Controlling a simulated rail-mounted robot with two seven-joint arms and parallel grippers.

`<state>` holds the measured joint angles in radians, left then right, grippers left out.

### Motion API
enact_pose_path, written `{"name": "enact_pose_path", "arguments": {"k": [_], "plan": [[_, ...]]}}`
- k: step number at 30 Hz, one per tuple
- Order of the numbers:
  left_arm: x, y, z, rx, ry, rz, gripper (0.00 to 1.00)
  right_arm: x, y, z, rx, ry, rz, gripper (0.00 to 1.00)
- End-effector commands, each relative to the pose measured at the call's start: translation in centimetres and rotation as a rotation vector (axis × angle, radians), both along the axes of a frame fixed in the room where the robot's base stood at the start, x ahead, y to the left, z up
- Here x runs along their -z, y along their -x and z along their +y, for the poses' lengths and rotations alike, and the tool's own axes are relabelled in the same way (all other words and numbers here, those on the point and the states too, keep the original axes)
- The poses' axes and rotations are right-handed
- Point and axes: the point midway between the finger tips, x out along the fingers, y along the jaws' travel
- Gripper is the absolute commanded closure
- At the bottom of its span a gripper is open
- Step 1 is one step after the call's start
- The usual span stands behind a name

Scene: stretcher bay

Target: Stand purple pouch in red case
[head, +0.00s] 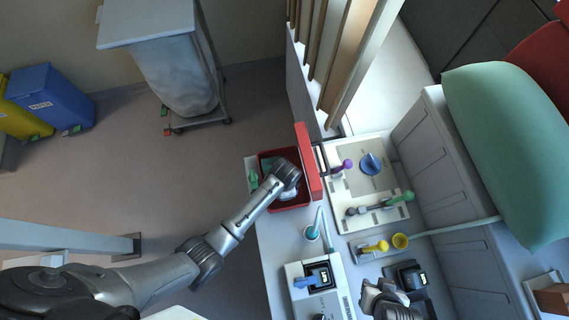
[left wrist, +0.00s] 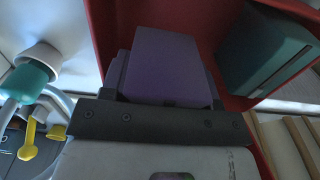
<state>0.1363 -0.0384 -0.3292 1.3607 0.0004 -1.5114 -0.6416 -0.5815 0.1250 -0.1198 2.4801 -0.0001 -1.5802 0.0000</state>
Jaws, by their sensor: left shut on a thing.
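The red case (head: 309,165) stands open at the top end of the white counter, with its raised red side to the right. My left gripper (head: 288,188) reaches down into its opening. In the left wrist view, the purple pouch (left wrist: 168,65) is held in my left gripper (left wrist: 155,110), with red case walls around it. I cannot tell whether the pouch touches the case floor. In the head view the pouch is hidden under my gripper. A teal box (left wrist: 268,52) is inside the case beside the pouch. My right gripper (head: 388,298) is at the bottom; its jaws are unclear.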

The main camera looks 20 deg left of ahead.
Motion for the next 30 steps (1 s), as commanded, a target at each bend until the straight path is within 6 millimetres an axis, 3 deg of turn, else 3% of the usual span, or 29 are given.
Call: {"name": "enact_pose_path", "arguments": {"k": [9, 24, 25, 30], "plan": [[3.5, 0.0, 0.0, -0.001, 0.000, 0.001, 0.74, 0.4, 0.0, 0.1, 0.003, -0.004, 0.000, 0.57], [4.3, 0.0, 0.0, 0.000, 0.000, 0.000, 0.74, 0.5, -0.1, 0.2, 0.005, -0.008, -0.001, 0.57], [4.2, 0.0, 0.0, 0.000, 0.000, 0.000, 0.43, 0.5, -0.1, 0.2, 0.005, -0.008, -0.002, 0.57], [4.2, 0.0, 0.0, 0.000, 0.000, 0.000, 0.27, 0.5, -0.1, 0.2, 0.005, -0.007, -0.002, 0.57]]}}
